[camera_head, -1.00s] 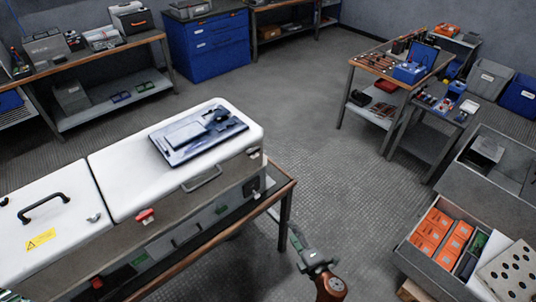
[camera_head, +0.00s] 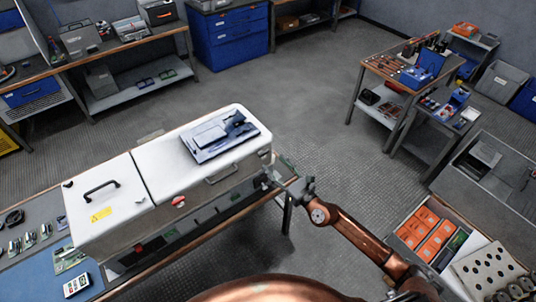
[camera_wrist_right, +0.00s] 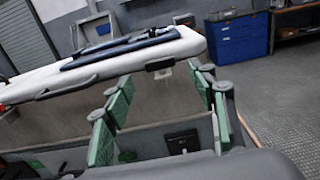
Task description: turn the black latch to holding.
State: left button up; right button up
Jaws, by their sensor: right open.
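The white-lidded grey cabinet (camera_head: 165,185) stands on a bench at centre left. In the right wrist view, a black block (camera_wrist_right: 160,66) sits at its lid edge and a black square piece (camera_wrist_right: 182,140) lower on the grey face. I cannot tell which is the black latch, or its setting. My right gripper (camera_head: 268,181) is at the cabinet's right front corner, its fingers hiding part of that corner. In the wrist view the green-padded fingers (camera_wrist_right: 167,105) are wide apart and empty, with the lower black piece seen between them. My left gripper is not in view.
A blue-grey device (camera_head: 220,135) lies on the right lid. A red knob (camera_head: 178,201) and a bar handle (camera_head: 222,174) are on the cabinet's front. An open bin of orange boxes (camera_head: 425,235) stands at right. The floor beyond the cabinet is clear.

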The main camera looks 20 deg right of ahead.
aim_at(264, 154)
jog(key=x, duration=0.6)
jog(key=shift+c, duration=0.2)
